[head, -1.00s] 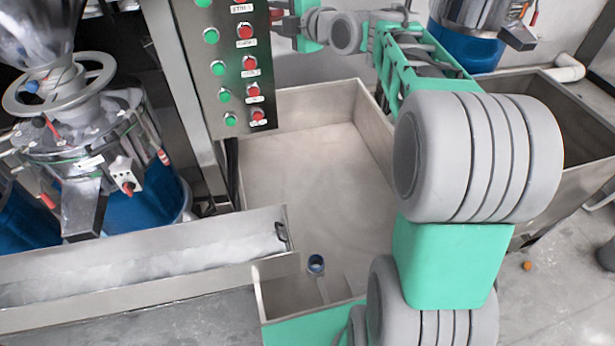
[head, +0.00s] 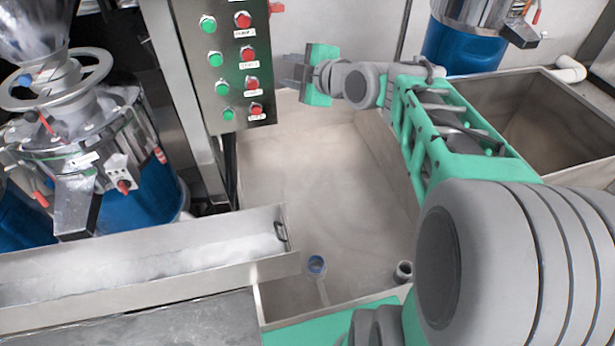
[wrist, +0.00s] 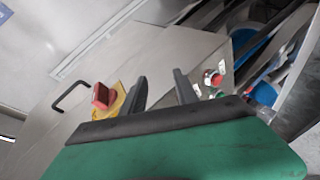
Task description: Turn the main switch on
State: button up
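A red rotary switch (wrist: 102,96) on a yellow plate (wrist: 118,100) shows in the wrist view, on a grey metal panel face. In the head view my gripper (head: 294,70) is just right of the button panel (head: 232,65).
The panel carries several green and red buttons. A bent black handle (wrist: 70,97) is left of the switch. In the head view, a metal trough (head: 310,180) lies below my arm, and a grinder (head: 75,140) with a handwheel stands at left.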

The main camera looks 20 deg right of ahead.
jog(key=s+f+m+g+h+b, duration=0.3)
jog(key=s+f+m+g, duration=0.4)
jog(key=s+f+m, duration=0.4)
jog(key=s+f, duration=0.4)
jog(key=f, duration=0.2)
jog(key=shift+s+a+f+h, duration=0.2)
jog(key=shift+f+h, duration=0.1)
jog(key=shift+f, duration=0.05)
